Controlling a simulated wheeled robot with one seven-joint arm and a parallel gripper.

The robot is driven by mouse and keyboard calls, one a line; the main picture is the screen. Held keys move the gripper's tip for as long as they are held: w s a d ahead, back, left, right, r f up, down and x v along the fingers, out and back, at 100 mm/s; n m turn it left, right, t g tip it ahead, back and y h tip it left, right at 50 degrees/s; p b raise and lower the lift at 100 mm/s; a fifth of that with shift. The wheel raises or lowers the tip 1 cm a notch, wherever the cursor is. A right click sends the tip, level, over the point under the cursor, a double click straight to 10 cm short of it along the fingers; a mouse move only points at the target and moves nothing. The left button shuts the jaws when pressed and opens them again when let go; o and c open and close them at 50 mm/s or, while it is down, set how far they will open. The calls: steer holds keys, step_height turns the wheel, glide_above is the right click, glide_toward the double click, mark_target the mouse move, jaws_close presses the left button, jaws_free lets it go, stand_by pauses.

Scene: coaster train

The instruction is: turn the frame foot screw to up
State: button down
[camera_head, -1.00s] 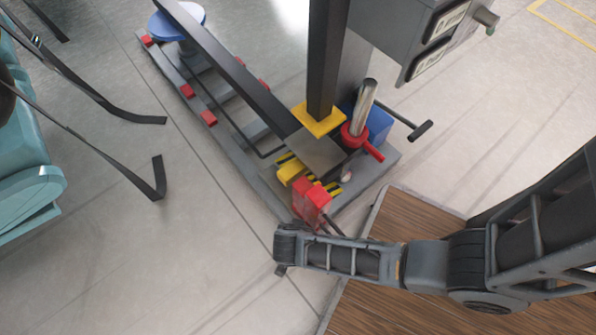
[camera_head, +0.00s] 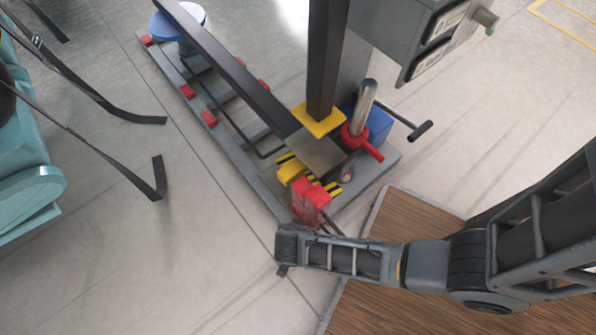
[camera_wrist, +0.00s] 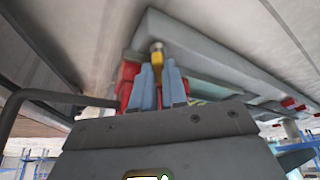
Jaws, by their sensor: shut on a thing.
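A brass-coloured screw (camera_wrist: 157,47) shows in the wrist view, under the end of a grey frame beam (camera_wrist: 205,70). It looks like the frame foot screw. My gripper (camera_wrist: 160,66) has its two blue-grey fingers closed around the lower part of it, and the upper end stands out above the fingertips. In the head view my wrist (camera_head: 291,246) is low at the near corner of the grey frame (camera_head: 245,178), beside a red block (camera_head: 311,200). The fingers and the screw cannot be made out in that view.
A dark post (camera_head: 327,50) with a yellow collar (camera_head: 319,121) rises from the frame. A red-collared silver cylinder (camera_head: 363,105) and a black crank handle (camera_head: 420,130) stand nearby. A wooden platform (camera_head: 400,225) lies to the right. Teal seats (camera_head: 25,180) are at left.

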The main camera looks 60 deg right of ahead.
steer(key=shift+s+n+t+y+p, duration=0.15)
steer(key=shift+n+t+y+p, duration=0.25)
steer(key=shift+n, duration=1)
steer(key=c, duration=1.2)
jaws_free()
steer(key=shift+o, duration=0.2)
